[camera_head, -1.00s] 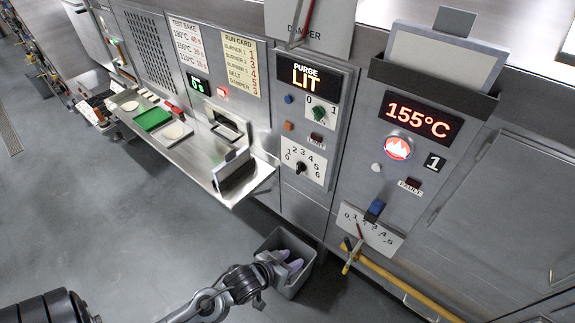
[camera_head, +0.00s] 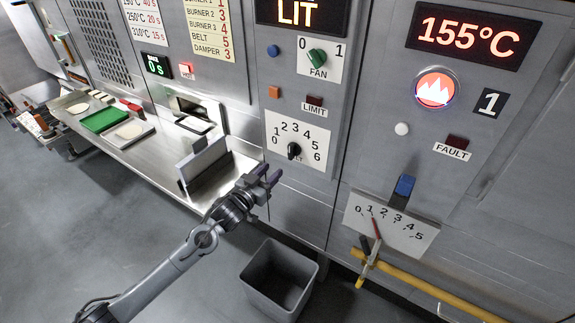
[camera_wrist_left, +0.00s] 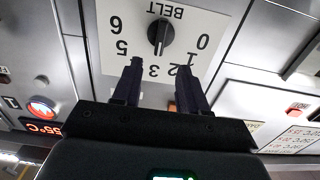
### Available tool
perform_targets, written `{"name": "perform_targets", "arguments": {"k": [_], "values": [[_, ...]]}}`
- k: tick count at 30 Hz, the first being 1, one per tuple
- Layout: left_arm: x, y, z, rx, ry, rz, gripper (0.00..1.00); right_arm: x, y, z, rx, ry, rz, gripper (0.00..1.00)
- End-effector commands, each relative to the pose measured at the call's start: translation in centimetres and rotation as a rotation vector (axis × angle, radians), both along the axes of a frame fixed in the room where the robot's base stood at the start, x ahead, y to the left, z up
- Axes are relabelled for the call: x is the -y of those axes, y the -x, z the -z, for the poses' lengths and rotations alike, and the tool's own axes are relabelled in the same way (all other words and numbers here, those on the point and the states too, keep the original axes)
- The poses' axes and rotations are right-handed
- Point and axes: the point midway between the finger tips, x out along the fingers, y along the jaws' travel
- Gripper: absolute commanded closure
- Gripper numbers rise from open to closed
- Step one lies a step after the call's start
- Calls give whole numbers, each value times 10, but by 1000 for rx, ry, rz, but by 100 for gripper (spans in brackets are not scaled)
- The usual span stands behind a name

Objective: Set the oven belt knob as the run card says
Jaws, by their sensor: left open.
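The black belt knob (camera_head: 294,151) sits on a white dial plate (camera_head: 313,133) marked 0 to 6 on the oven front. In the left wrist view the knob (camera_wrist_left: 160,36) appears upside down, with BELT above it. My right gripper is not in view.
Above the dial are a green fan knob (camera_head: 317,57) and a LIMIT light (camera_head: 315,101). A steel shelf (camera_head: 160,163) with an upright plate lies left of my gripper. A grey bin (camera_head: 258,272) stands below. A blue-handled lever (camera_head: 404,187) is to the right.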

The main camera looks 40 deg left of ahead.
Motion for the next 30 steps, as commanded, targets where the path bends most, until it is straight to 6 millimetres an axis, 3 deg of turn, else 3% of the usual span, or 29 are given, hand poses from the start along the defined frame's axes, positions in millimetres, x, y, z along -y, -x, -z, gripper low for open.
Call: {"name": "perform_targets", "arguments": {"k": [8,21,30], "values": [[-2,-19,-1,14,-1,-1,57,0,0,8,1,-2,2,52],[-9,-82,-1,13,0,-1,57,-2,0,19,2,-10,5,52],[-11,-107,-1,12,0,-1,57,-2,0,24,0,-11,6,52]]}}
